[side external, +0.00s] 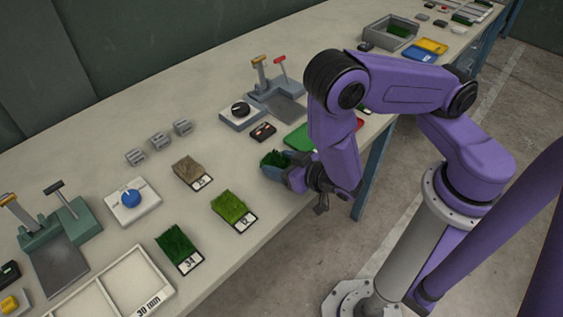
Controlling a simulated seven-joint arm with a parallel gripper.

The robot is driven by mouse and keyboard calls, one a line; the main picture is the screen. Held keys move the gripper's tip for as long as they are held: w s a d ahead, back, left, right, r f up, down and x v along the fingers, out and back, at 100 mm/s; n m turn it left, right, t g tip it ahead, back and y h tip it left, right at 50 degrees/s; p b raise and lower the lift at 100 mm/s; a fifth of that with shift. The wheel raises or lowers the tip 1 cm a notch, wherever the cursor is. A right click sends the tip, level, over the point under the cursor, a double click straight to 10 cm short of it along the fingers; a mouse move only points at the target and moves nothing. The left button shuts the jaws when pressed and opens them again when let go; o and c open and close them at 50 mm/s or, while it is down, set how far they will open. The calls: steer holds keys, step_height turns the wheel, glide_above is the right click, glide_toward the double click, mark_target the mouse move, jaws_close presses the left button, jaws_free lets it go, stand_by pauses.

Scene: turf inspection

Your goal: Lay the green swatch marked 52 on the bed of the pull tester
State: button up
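Three swatches with white labels lie on the bench in the side view: a brown one (190,170), a yellow-green one (232,206) and a dark green one (177,246). The labels are too small to read surely, so I cannot tell which is 52. More green turf (273,158) shows at a blue holder or bin beside my gripper (297,181). My gripper is low at the bench's front edge; its fingertips are not clear. A green lever device with a grey bed (59,268) stands at left, and a grey one (286,106) stands farther back; either may be the pull tester.
A white divided tray marked 30 min (158,302) lies at the front left. A blue-knob box (132,203) and several grey blocks (159,141) stand mid-bench. A black-knob box (240,114), green mat (298,138) and grey bin (372,36) are farther back.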

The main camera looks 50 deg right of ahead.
mark_target(284, 166)
steer(key=o, duration=0.4)
steer(key=v, duration=0.6)
steer(key=shift+o, duration=0.2)
steer(key=shift+v, duration=0.8)
